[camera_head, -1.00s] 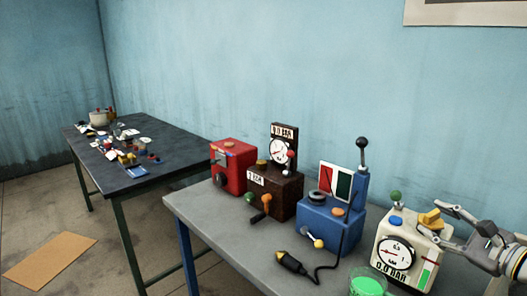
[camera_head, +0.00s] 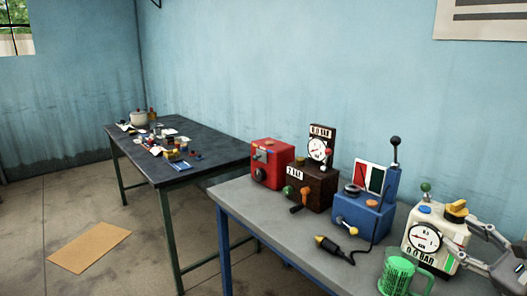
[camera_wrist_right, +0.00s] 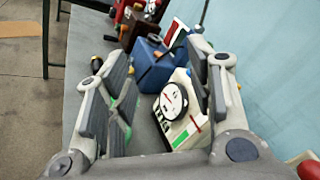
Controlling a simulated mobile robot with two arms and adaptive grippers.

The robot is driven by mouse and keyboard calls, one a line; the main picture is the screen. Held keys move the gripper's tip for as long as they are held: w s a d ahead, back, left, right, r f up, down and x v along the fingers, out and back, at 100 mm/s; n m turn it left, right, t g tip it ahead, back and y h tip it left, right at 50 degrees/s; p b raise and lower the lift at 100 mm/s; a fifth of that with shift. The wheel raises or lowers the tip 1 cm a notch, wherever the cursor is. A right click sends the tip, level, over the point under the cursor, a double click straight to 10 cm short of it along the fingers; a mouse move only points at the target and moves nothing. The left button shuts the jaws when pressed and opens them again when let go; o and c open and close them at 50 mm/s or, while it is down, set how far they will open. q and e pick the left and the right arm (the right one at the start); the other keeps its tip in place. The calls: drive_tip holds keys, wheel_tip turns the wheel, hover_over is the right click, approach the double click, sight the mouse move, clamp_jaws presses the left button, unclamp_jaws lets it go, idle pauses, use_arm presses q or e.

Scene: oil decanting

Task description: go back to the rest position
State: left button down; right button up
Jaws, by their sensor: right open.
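My right gripper (camera_head: 468,240) is at the right edge of the head view, beside the white machine (camera_head: 418,262). Its fingers are spread with nothing between them. In the right wrist view the open fingers (camera_wrist_right: 158,85) frame the white machine (camera_wrist_right: 172,112), which stands beyond them. The machine has a round dial, a yellow cap (camera_head: 456,207) and a blue button. I cannot tell whether a finger touches it. A green mug (camera_head: 396,278) stands in front of the machine. My left gripper is not in view.
On the grey table (camera_head: 285,236) stand a blue machine (camera_head: 360,216), a dark brown machine (camera_head: 318,190) and a red machine (camera_head: 270,165). A black-and-yellow tool (camera_head: 332,247) with a cable lies in front. A dark table (camera_head: 222,150) with small items stands behind left. A cardboard sheet (camera_head: 90,247) lies on the floor.

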drive_tip(key=s+f+m+g+h, duration=0.1)
drive_tip(key=s+f+m+h, duration=0.2)
drive_tip(key=f+m, duration=0.3)
drive_tip(key=s+d+f+m+g+h, duration=0.1)
drive_tip(key=s+f+m+h, duration=0.3)
drive_tip(key=m, duration=1.1)
drive_tip(key=s+f+m+g+h, duration=0.2)
drive_tip(key=s+f+m+h, duration=0.2)
drive_tip(key=f+m, duration=0.5)
drive_tip(key=shift+d+f+m+h, duration=0.1)
drive_tip(key=shift+d+m+h, duration=0.2)
drive_tip(key=shift+m, duration=0.5)
drive_tip(key=s+a+f+m+g+y, duration=0.25)
drive_tip(key=s+a+f+m, duration=0.2)
drive_tip(key=a, duration=0.35)
drive_tip(key=s+a+f+m+g+y, duration=0.2)
drive_tip(key=s+a+f+m+g, duration=0.2)
drive_tip(key=s+a, duration=0.3)
drive_tip(key=s+a+f+m+g+y, duration=0.3)
drive_tip(key=s+a+f+m, duration=0.15)
drive_tip(key=a, duration=0.45)
wheel_tip(320, 180, down, 25)
drive_tip(key=s+g, duration=0.1)
drive_tip(key=s+d+f+g, duration=0.1)
drive_tip(key=s+d+f, duration=0.2)
drive_tip(key=s+f, duration=1.4)
drive_tip(key=shift+s+g, duration=0.25)
drive_tip(key=shift+g, duration=0.1)
